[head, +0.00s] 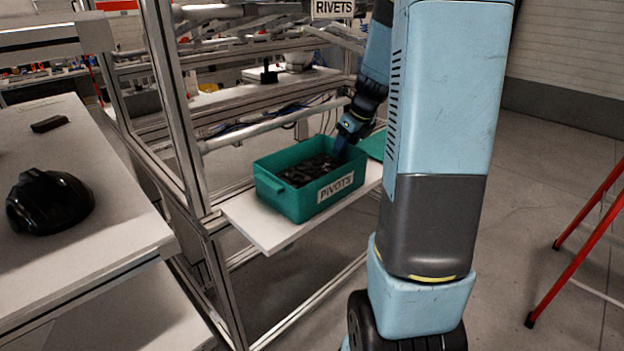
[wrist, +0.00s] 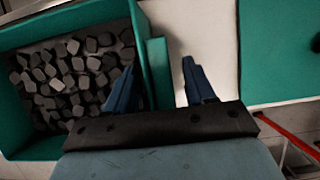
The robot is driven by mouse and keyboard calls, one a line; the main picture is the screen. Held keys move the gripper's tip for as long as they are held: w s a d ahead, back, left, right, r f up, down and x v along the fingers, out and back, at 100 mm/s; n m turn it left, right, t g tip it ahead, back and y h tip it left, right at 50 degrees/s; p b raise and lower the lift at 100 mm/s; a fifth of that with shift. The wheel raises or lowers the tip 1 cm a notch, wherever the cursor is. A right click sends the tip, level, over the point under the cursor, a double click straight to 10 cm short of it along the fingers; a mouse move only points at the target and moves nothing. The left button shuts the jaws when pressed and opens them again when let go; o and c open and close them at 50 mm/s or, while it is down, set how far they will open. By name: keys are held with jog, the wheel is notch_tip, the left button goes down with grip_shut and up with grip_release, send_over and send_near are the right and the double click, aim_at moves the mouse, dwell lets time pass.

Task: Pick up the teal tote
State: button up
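The teal tote (head: 326,187), labelled PIVOTS, sits upright on a white shelf and holds many small dark blocks. My gripper (head: 342,145) is at the tote's far right side, pointing down. In the wrist view, my gripper (wrist: 158,68) is open, with its fingers apart. The teal tote's wall (wrist: 150,50) and a raised teal lip or handle lie between the fingers. The left finger appears over the inside of the tote, the right finger outside it over the white shelf. I cannot tell whether either finger touches the wall.
A second teal item (wrist: 278,50) lies right of the gripper, partly hidden by my arm in the head view. The white shelf (head: 262,232) has a metal frame. A black helmet shell (head: 50,202) sits on the left table. Red legs (head: 575,255) stand at right.

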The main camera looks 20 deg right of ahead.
grip_shut()
jog(key=shift+r, duration=0.1)
dwell(0.6)
